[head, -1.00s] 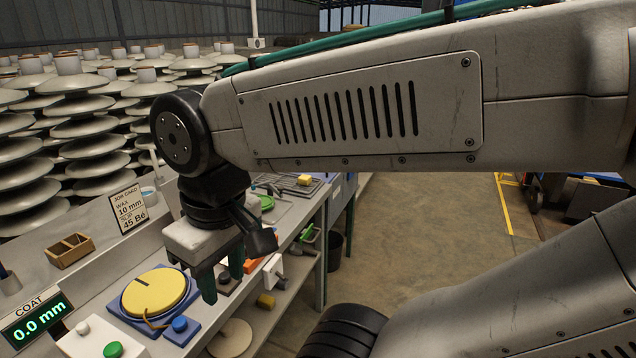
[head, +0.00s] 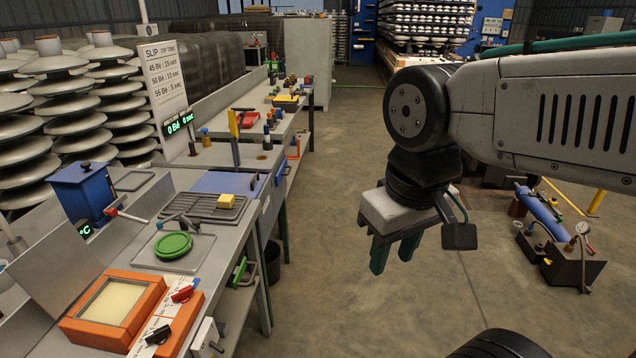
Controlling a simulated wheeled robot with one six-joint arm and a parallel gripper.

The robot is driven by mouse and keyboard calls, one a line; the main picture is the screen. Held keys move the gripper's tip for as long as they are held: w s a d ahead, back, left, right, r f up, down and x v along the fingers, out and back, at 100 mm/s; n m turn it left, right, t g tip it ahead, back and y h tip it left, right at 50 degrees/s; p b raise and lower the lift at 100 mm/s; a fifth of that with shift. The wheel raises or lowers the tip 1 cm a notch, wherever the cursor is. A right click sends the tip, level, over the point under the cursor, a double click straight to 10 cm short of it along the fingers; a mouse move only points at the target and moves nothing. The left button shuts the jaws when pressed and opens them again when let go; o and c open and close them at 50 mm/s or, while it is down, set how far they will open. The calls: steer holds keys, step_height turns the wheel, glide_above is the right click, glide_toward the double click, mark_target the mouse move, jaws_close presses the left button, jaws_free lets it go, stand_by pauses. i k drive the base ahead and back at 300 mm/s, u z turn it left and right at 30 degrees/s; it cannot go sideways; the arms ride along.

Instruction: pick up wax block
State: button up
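The wax block (head: 227,201) looks like a small yellow block. It sits on a dark grooved rack (head: 203,207) on the grey bench, left of centre in the head view. My gripper (head: 394,256) hangs over the open floor, well to the right of the bench and apart from the block. Its two green fingers point down with a gap between them. It is open and nothing shows between the fingers.
Left of the block are a green round lid (head: 173,246) and a blue box (head: 84,192). An orange frame with a pale yellow panel (head: 113,301) is nearer. A sign (head: 163,88) stands behind. A pump unit (head: 555,240) stands on the floor at right.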

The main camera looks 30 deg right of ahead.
mark_target(225, 201)
steer(key=z, duration=1.05)
steer(key=k, duration=0.8)
steer(key=u, duration=1)
steer(key=i, duration=1)
steer(key=z, duration=0.35)
steer(key=k, duration=0.45)
steer(key=z, duration=0.95)
steer(key=k, duration=0.9)
steer(key=z, duration=0.7)
steer(key=i, duration=1.4)
steer(key=u, duration=0.9)
steer(key=i, duration=0.9)
steer(key=u, duration=1.05)
